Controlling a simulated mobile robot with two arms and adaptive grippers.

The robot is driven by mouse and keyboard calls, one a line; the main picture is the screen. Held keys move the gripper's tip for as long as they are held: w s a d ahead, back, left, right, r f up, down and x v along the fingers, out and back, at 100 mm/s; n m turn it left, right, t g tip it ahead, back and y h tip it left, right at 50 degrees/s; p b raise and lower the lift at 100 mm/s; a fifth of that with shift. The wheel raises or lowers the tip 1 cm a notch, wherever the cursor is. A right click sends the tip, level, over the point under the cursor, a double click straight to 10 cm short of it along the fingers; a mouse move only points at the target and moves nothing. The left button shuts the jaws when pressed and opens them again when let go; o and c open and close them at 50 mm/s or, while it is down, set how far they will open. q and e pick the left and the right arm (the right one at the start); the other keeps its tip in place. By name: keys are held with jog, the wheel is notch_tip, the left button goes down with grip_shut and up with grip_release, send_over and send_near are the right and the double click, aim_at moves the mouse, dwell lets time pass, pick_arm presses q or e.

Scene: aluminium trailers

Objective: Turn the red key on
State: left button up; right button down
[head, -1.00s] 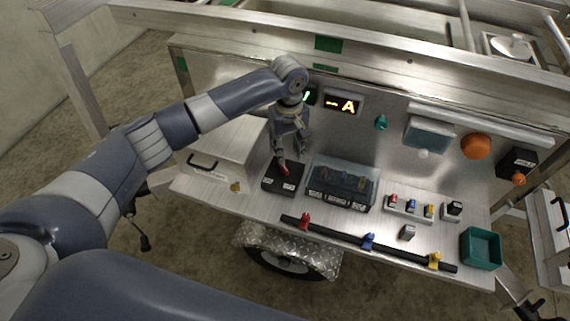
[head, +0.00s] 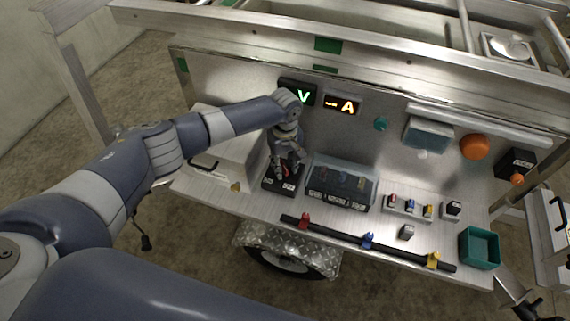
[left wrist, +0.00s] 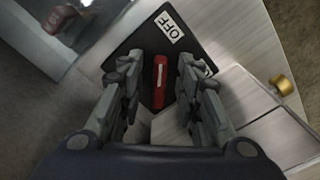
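The red key (left wrist: 159,76) sits upright on a black switch box with a white OFF label (left wrist: 169,27) in the left wrist view. In the head view the black box (head: 270,186) stands at the left of the bench, and my gripper hides most of the key. My left gripper (head: 286,174) points down over the box. In the left wrist view its two fingers (left wrist: 160,88) are apart, one on each side of the key, with gaps showing between them and it. My right gripper is not in view.
A clear-covered box (head: 342,186) stands close to the right of the switch box. A metal case with a black handle (head: 203,162) is on the left. Displays V (head: 303,96) and A (head: 347,107) are on the back panel. A black rail (head: 335,236) lies in front.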

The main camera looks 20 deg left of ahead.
pick_arm(q)
grip_shut()
